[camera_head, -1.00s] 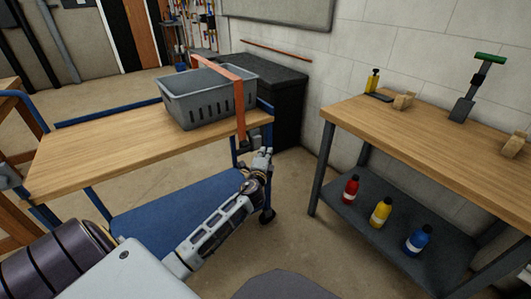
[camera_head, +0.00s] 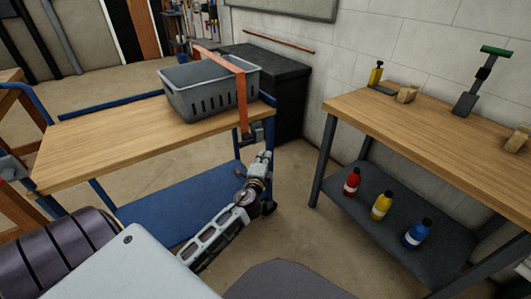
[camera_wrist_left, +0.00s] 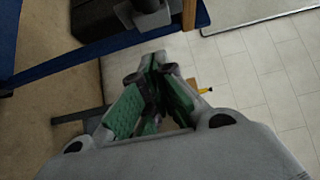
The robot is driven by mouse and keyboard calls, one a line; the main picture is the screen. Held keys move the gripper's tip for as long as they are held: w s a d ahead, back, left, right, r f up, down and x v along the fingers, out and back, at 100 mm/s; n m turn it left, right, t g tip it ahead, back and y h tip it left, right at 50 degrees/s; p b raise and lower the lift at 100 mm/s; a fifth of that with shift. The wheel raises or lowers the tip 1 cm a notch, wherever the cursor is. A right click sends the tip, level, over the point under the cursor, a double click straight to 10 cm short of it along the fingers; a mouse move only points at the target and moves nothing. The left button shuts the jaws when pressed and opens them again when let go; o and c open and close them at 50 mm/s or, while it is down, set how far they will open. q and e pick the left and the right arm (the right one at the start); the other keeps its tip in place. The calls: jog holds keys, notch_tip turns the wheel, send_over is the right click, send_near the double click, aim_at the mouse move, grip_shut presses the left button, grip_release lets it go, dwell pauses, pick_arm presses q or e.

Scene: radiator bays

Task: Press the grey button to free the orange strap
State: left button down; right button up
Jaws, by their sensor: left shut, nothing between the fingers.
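An orange strap (camera_head: 241,99) runs over a grey slotted basket (camera_head: 187,103) and down past the near right edge of the wooden trolley top (camera_head: 110,139). Its lower end meets a dark buckle (camera_head: 256,133) at the trolley's right end. I cannot make out the grey button on it. My left gripper (camera_head: 265,156) is shut and empty, pointing up just below the buckle, with a small apparent gap. In the left wrist view its green-padded fingers (camera_wrist_left: 155,72) are together, and a dark fitting (camera_wrist_left: 146,12) shows ahead at the top. My right gripper is out of view.
A black cabinet (camera_head: 283,75) stands behind the trolley. A workbench (camera_head: 430,130) is at the right, with red (camera_head: 352,182), yellow (camera_head: 381,206) and blue (camera_head: 417,234) bottles on its lower shelf. The trolley has a blue lower shelf (camera_head: 170,210). Floor is open between trolley and bench.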

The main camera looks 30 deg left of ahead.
pick_arm(q)
jog(key=shift+v, duration=1.15)
dwell(0.4)
